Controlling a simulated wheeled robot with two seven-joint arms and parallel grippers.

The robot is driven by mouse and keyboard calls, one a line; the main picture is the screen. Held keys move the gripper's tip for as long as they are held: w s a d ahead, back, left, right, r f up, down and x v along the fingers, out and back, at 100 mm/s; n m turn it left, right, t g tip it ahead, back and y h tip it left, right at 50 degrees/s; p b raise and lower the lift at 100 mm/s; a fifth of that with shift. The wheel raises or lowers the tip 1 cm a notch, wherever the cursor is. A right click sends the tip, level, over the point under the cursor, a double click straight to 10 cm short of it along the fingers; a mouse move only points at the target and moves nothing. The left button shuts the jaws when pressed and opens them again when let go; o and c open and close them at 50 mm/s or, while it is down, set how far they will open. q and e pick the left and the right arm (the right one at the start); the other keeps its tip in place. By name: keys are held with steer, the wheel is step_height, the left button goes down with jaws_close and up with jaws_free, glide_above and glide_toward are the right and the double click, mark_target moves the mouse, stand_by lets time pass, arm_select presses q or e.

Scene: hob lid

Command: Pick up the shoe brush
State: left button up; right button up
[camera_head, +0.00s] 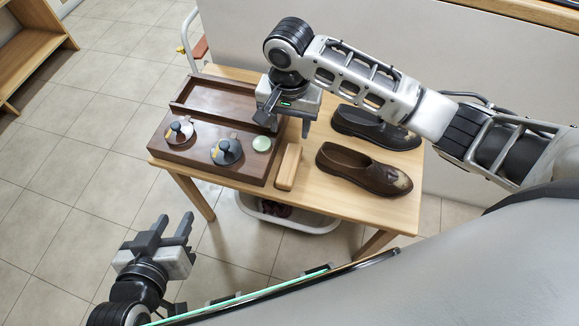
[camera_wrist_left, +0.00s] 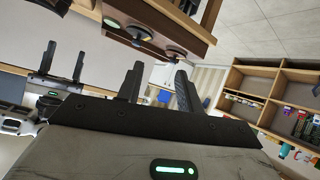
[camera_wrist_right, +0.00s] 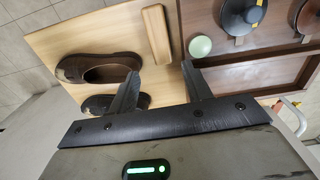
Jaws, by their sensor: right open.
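The shoe brush appears to be the light wooden block (camera_head: 289,167) lying on the table, just right of the dark wooden box; no bristles are visible. In the right wrist view this block (camera_wrist_right: 157,35) lies beyond the fingertips. My right gripper (camera_head: 268,112) is open and empty, above the box's right side and behind the block in the head view. It also shows in the right wrist view (camera_wrist_right: 160,85), its fingers apart. My left gripper (camera_head: 174,219) is open and empty, off the table at lower left.
The dark box (camera_head: 215,165) holds two round knobbed pieces (camera_head: 179,131) (camera_head: 227,151) and a pale green disc (camera_head: 262,143). A brown shoe (camera_head: 355,168) and a darker shoe (camera_head: 375,133) stand on the right of the table (camera_head: 300,205). A white basin (camera_head: 300,222) sits below.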

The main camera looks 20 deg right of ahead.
steer(key=b, duration=0.2)
glide_toward(290, 163)
steer(key=f, duration=0.5)
steer(key=shift+w, duration=0.35)
steer(key=shift+s+f+b, duration=0.2)
steer(key=shift+f+b, duration=0.2)
steer(key=shift+f, duration=1)
steer(key=shift+s+f+b, duration=0.15)
steer(key=shift+f+b, duration=0.25)
steer(key=shift+f, duration=1)
steer(key=c, duration=0.8)
